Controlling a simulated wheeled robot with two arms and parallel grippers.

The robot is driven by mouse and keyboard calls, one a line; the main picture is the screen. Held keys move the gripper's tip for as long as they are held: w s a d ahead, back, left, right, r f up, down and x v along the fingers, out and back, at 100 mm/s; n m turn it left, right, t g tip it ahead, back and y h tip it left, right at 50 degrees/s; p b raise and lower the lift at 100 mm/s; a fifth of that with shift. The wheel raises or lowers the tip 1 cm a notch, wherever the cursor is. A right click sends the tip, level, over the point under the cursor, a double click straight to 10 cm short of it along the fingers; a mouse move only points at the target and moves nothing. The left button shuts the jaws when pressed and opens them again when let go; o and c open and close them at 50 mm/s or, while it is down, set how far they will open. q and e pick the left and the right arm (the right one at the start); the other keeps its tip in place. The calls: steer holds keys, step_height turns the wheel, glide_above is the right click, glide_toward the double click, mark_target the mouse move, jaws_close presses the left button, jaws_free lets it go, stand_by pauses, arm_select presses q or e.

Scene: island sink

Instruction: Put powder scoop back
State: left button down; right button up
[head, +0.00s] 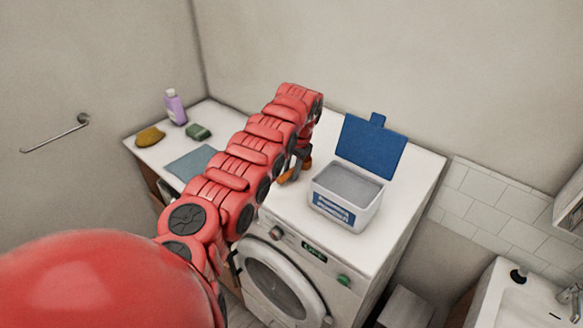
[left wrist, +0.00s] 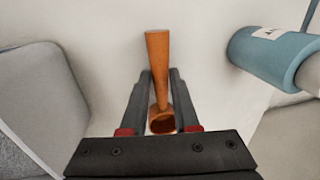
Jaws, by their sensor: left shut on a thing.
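The orange powder scoop (left wrist: 158,50) is between the two dark fingers of my left gripper (left wrist: 160,78) in the left wrist view, its handle pointing away from the palm and its cup near it. The gripper is shut on it. In the head view my left gripper (head: 298,162) is partly hidden behind my red arm, and a little of the scoop (head: 284,178) shows beside the powder box. The white and blue powder box (head: 366,217) stands on the washing machine with its blue lid (head: 370,150) open and grey powder (head: 350,185) inside. The box also shows in the left wrist view (left wrist: 47,85).
The white washing machine top (head: 405,195) has free room right of the box. A teal cloth (head: 190,164), green sponge (head: 198,131), yellow-brown item (head: 150,136) and purple bottle (head: 176,107) lie or stand left. A blue cylindrical thing (left wrist: 265,50) is close in the left wrist view.

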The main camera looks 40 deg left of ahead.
mark_target(292, 171)
arm_select(q)
steer(key=shift+f, duration=0.15)
steer(key=c, duration=0.7)
jaws_free()
steer(key=shift+o, duration=0.2)
steer(key=r+b, duration=0.2)
steer(key=d+r+b, duration=0.1)
steer(key=r+b, duration=0.1)
steer(key=r, duration=0.1)
step_height(292, 171, up, 7)
steer(key=d+b, duration=0.1)
steer(key=shift+d, duration=0.1)
